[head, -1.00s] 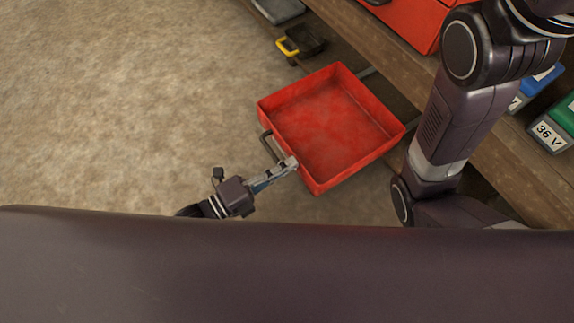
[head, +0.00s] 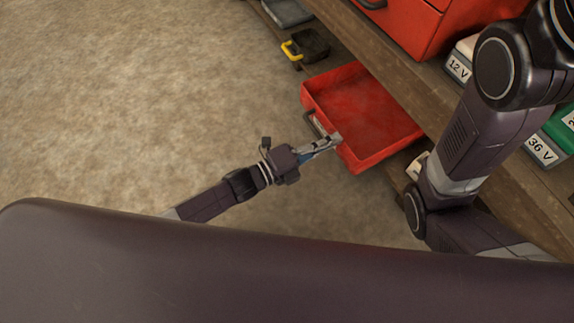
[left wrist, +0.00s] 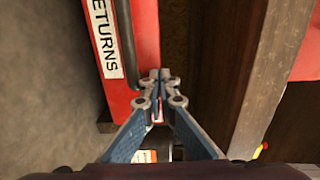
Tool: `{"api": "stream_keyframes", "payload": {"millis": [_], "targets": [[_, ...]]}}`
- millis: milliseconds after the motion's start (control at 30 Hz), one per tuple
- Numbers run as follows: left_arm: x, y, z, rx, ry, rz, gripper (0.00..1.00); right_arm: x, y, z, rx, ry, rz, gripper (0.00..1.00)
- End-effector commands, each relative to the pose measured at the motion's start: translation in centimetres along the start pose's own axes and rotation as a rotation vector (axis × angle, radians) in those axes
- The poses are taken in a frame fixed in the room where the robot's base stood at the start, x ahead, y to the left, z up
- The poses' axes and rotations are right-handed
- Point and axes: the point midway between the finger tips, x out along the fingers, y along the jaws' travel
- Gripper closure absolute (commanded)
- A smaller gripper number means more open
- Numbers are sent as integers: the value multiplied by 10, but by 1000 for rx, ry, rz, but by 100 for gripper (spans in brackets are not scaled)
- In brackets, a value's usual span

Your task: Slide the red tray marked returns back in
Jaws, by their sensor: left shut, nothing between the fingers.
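The red tray (head: 362,118) is partly out from under the wooden bench, empty inside, with a dark handle (head: 314,124) on its front. In the left wrist view its red front (left wrist: 145,40) carries a white label reading RETURNS (left wrist: 103,38), beside the dark handle bar. My left gripper (head: 338,139) is shut and empty, its fingertips at the tray's front near the near corner. In the left wrist view the closed fingertips (left wrist: 160,75) overlap the red front; whether they touch it I cannot tell. My right gripper is not in view; only my right arm shows.
The wooden bench (head: 425,95) runs diagonally above the tray. On it are a red chest (head: 400,22) and battery boxes marked 12 V (head: 458,68) and 36 V (head: 541,150). Another dark tray with a yellow handle (head: 291,50) is farther along. The floor at left is clear.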

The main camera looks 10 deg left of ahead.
Motion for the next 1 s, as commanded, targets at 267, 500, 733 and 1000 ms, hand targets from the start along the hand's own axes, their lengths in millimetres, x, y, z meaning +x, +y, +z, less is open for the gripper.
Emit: {"api": "stream_keyframes", "payload": {"millis": [267,500,733,1000], "targets": [[72,3,0,1,0,-2,100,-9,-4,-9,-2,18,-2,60],[105,2,0,1,-1,0,100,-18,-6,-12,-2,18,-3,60],[114,1,1,1,-2,2,100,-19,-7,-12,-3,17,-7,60],[115,-1,1,1,-4,1,100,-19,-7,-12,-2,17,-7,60]]}}
